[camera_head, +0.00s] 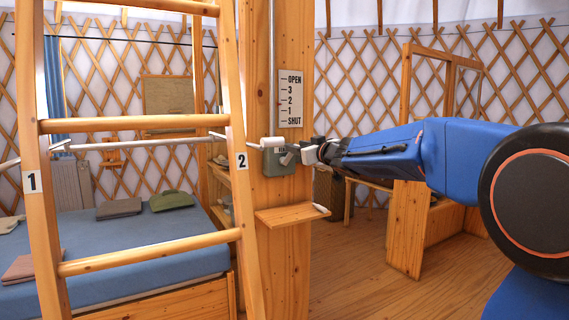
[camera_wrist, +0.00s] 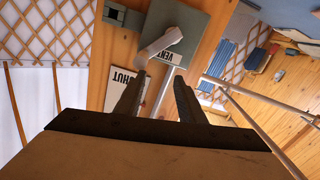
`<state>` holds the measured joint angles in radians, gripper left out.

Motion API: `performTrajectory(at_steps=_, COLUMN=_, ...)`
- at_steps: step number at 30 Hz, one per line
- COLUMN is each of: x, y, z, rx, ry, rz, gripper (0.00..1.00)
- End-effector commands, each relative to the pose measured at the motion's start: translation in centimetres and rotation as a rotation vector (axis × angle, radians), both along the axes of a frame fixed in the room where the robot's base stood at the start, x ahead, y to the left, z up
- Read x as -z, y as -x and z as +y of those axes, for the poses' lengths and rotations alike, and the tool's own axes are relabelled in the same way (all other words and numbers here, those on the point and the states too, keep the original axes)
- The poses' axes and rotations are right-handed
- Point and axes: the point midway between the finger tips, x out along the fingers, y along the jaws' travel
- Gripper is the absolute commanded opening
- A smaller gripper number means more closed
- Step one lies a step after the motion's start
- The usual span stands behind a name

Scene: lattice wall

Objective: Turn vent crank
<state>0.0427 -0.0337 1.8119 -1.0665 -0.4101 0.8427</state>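The vent box (camera_head: 279,163) is a small grey-green case on the front of the wooden post. It also shows at the top of the wrist view (camera_wrist: 196,32), with the word VENT partly visible. The pale crank (camera_wrist: 160,44) lies across the box in the wrist view. A white cylindrical part that looks like its handle (camera_head: 271,142) shows at the box's top in the head view. My gripper (camera_head: 288,154) is close in front of the box, from the right. In the wrist view my gripper (camera_wrist: 159,80) is open, its fingers apart, with the crank just beyond the fingertips.
A scale sign (camera_head: 290,98) reading OPEN, 3, 2, 1, SHUT is above the box. A small wooden shelf (camera_head: 291,215) juts out below. A ladder (camera_head: 142,125) stands close at left, before a blue bed (camera_head: 130,240). Open floor (camera_head: 370,270) lies right of the post.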

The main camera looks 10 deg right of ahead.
Motion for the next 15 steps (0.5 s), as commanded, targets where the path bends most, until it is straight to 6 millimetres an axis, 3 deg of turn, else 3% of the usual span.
performTrajectory(at_steps=15, x=0.0, y=-3.1, z=1.1, rx=-0.001, ry=-0.001, rz=0.000, gripper=0.36)
